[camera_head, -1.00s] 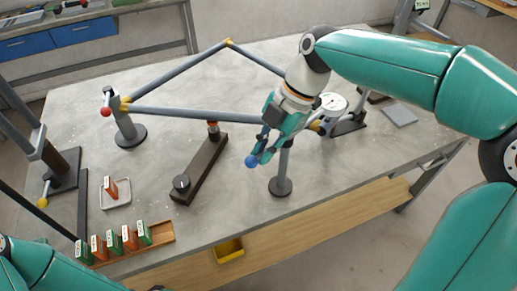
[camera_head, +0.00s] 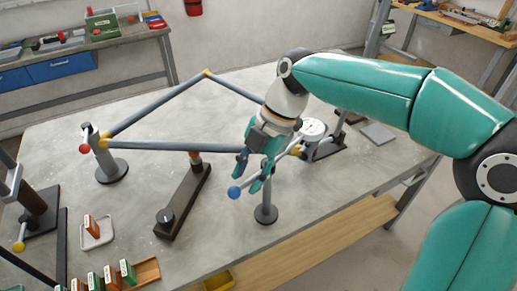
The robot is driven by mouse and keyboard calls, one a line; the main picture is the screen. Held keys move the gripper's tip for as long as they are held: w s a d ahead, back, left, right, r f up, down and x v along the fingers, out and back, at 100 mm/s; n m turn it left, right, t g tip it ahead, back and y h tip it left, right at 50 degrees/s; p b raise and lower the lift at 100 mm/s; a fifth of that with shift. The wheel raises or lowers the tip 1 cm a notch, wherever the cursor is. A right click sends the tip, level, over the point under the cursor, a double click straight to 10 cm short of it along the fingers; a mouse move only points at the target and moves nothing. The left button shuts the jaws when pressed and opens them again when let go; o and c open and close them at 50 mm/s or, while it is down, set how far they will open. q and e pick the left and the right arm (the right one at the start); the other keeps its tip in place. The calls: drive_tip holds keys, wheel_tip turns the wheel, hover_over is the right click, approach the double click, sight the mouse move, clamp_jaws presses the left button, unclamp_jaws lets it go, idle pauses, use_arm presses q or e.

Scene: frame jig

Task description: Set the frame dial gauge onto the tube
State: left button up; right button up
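The frame's grey tube (camera_head: 165,145) spans from the left stand (camera_head: 110,168) towards the right, with yellow corner joints. A white-faced dial gauge (camera_head: 313,129) is at the right, beside a dark-based stand and partly hidden behind my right gripper. My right gripper (camera_head: 250,181) points down at the tube's right end, in front of the dial. Its fingers look spread, with a gap between the tips. My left gripper is out of view.
A dark bar (camera_head: 183,203) with a black knob lies at the table's middle. A small tray (camera_head: 97,233) and a rack (camera_head: 146,272) of coloured tags are at the front left. A grey plate (camera_head: 378,133) lies at the right. The front centre tabletop is clear.

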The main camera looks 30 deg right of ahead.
drive_tip(key=v, duration=1)
drive_tip(key=shift+d+r, duration=0.25)
drive_tip(key=shift+r, duration=0.05)
drive_tip(key=shift+s, duration=0.1)
